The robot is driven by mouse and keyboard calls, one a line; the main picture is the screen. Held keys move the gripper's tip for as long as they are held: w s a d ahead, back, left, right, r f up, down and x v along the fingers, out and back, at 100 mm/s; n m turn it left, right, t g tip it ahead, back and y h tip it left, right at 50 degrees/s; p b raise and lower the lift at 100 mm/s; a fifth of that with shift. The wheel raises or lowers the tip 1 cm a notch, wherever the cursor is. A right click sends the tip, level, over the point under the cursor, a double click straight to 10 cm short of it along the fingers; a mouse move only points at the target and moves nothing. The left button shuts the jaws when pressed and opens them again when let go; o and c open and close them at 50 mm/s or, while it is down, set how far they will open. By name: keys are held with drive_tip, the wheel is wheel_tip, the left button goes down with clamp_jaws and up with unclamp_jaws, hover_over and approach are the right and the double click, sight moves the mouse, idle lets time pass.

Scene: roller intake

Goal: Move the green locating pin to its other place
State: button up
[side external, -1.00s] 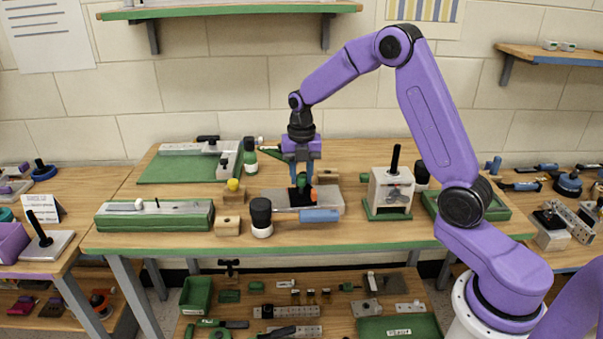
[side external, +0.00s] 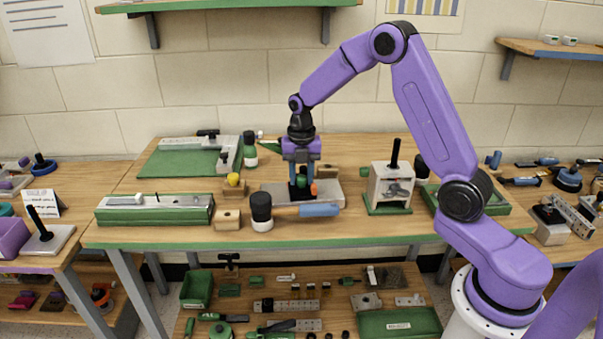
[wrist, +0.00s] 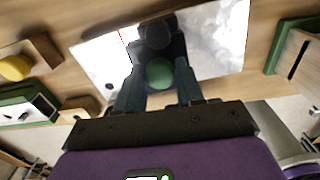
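The green locating pin (wrist: 160,73) shows in the wrist view as a round green top between my two fingers. My gripper (side external: 301,181) is low over the grey metal plate (side external: 330,193) in the middle of the bench. In the wrist view my gripper (wrist: 160,82) has a finger on each side of the green top, with no clear gap, and looks shut on it. A dark round part (wrist: 156,34) stands just beyond the pin. The pin's lower end and its seat are hidden. A small orange piece (side external: 313,189) shows beside the fingers.
A mallet (side external: 318,210) lies along the plate's front. Wooden blocks (side external: 227,219) stand left, one with a yellow knob (side external: 233,180). A green-based fixture (side external: 155,214) lies farther left. A boxed stand with a black post (side external: 391,188) is close on the right.

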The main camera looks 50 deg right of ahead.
drive_tip(key=o, duration=0.3)
wheel_tip(320, 180, up, 18)
drive_tip(key=f, duration=0.1)
drive_tip(key=s+a+f+m, duration=0.2)
drive_tip(key=s+a+m, duration=0.4)
drive_tip(key=s+a, duration=0.75)
drive_tip(key=s+d+f+m, duration=0.1)
drive_tip(key=s+f+m, duration=0.2)
drive_tip(key=s, duration=0.8)
drive_tip(key=s+d+f+m, duration=0.2)
drive_tip(key=s+m, duration=0.3)
drive_tip(key=s, duration=0.6)
drive_tip(key=shift+d+f, duration=0.15)
drive_tip(key=shift+f, duration=0.65)
